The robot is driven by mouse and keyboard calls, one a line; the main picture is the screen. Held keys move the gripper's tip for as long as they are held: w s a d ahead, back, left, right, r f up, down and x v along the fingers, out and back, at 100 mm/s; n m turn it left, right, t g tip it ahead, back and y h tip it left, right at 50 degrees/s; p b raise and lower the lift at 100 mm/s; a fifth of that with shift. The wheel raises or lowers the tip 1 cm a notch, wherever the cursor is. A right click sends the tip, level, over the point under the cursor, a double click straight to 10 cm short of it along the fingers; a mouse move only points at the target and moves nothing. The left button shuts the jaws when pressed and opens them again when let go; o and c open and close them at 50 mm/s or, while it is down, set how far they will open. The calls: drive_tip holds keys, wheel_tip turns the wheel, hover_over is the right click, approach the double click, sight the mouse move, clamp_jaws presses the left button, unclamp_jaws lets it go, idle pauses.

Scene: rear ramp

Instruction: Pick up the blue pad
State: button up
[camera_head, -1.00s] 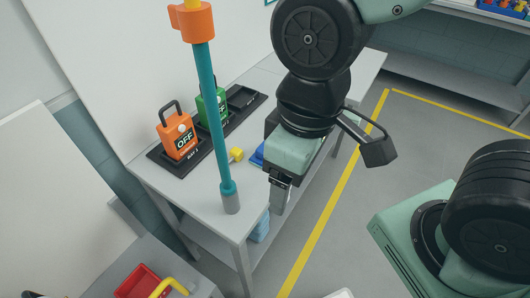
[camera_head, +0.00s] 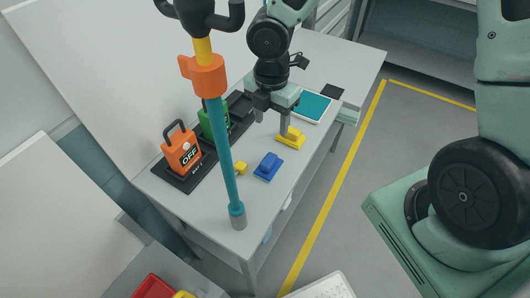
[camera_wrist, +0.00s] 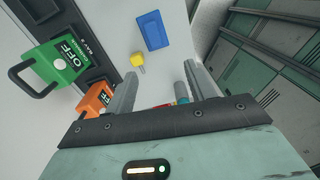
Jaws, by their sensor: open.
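The blue pad (camera_head: 267,166) is a small blue block with a raised part, lying on the grey table (camera_head: 205,212) near its front edge. It also shows in the wrist view (camera_wrist: 153,31), at the top, beyond the fingertips. My gripper (camera_head: 273,121) is above the table, farther back than the blue pad and apart from it. Its fingers are spread with nothing between them, as the wrist view (camera_wrist: 160,70) shows. A similar yellow pad (camera_head: 291,139) lies just below and beside my gripper; I cannot tell whether a finger touches it.
A teal post (camera_head: 222,150) with an orange clamp (camera_head: 206,76) stands left of the blue pad. A small yellow piece (camera_head: 241,168) lies between them. Orange (camera_head: 182,150) and green (camera_head: 210,122) "OFF" units stand on a black base. A teal-topped tray (camera_head: 314,106) lies behind.

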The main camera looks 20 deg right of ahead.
sight(269, 159)
drive_tip(key=shift+n, duration=0.6)
drive_tip(key=f, duration=0.6)
drive_tip(key=w+f, duration=0.1)
drive_tip(key=f, duration=1.1)
drive_tip(key=shift+w+d, duration=0.15)
drive_tip(key=shift+w, duration=0.1)
drive_tip(key=c, duration=0.7)
drive_tip(key=shift+r, duration=0.1)
wheel_tip(269, 159, up, 10)
drive_tip(key=shift+f, duration=0.1)
drive_tip(key=o, duration=0.4)
drive_tip(key=shift+c, duration=1.2)
